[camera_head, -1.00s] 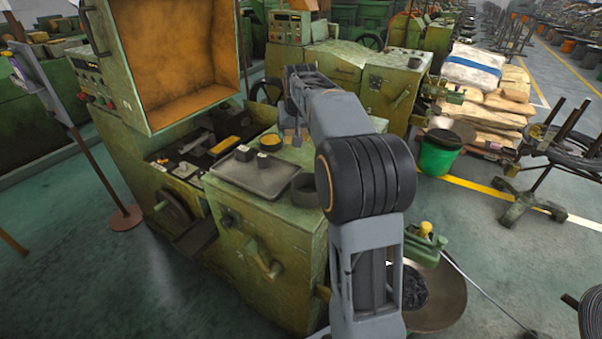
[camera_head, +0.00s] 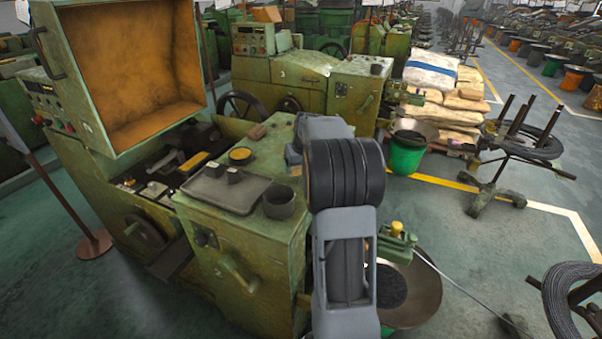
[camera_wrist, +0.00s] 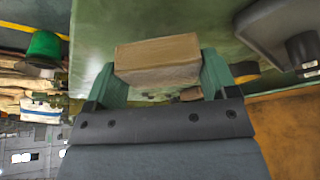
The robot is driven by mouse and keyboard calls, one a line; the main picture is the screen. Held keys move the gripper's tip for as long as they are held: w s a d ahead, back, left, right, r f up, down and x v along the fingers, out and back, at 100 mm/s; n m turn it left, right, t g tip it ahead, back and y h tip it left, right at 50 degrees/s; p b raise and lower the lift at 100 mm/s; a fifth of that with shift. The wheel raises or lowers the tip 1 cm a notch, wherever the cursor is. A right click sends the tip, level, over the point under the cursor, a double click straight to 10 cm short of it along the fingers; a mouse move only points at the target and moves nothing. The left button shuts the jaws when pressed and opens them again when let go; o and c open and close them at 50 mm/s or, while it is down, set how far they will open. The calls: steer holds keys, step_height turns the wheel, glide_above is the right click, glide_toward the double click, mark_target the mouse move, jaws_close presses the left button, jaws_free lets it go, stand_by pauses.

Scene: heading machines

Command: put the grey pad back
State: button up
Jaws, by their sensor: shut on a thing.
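In the wrist view my gripper (camera_wrist: 162,78) is shut on a tan-brown block (camera_wrist: 158,52), with a green finger at each side of it. The block's flat front face and top show, and it looks brown rather than grey. In the head view my arm hides the gripper. Two small dark grey blocks, one of them here (camera_head: 233,174), stand on a grey tray (camera_head: 207,190) on the green machine (camera_head: 245,245). I cannot tell whether either is the grey pad. Another brown block (camera_head: 257,131) shows at the machine top's back edge.
The open orange-lined hood (camera_head: 150,70) rises at the left. A green bucket (camera_head: 406,155) and stacked sacks (camera_head: 435,105) are behind at the right.

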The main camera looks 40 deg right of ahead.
mark_target(301, 173)
steer(key=shift+s+d+f, duration=0.1)
steer(key=shift+d+f, duration=0.05)
steer(key=shift+f, duration=0.8)
steer(key=shift+s+d+f, duration=0.1)
steer(key=shift+d+f, duration=0.05)
steer(key=shift+f, duration=0.75)
steer(key=shift+f, duration=0.25)
steer(key=o, duration=0.8)
steer(key=shift+r, duration=0.1)
steer(key=shift+r, duration=0.1)
